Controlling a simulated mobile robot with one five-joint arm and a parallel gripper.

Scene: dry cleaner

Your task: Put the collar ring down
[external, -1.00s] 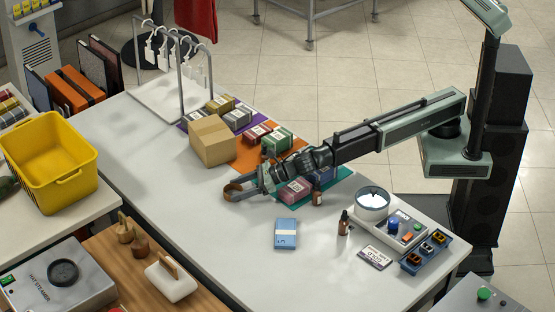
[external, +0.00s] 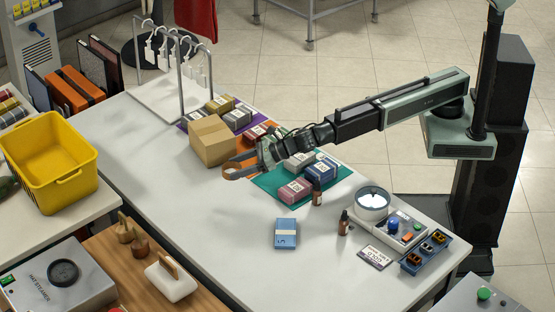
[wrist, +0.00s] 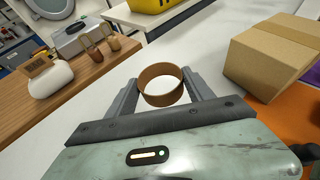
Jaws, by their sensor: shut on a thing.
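The collar ring (wrist: 161,86) is a brown open band. In the wrist view it sits between the two fingers of my gripper (wrist: 160,92), which is shut on it. In the external view the ring (external: 231,174) shows at the tip of my gripper (external: 243,166), over the white table and just in front of the cardboard box. Whether the ring touches the table or hangs a little above it, I cannot tell.
A cardboard box (external: 212,141) stands close behind the ring. Labelled bundles lie on a teal mat (external: 270,181) to the right, with a blue bundle (external: 285,233) nearer the front. The white table (external: 170,170) is clear to the left and front.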

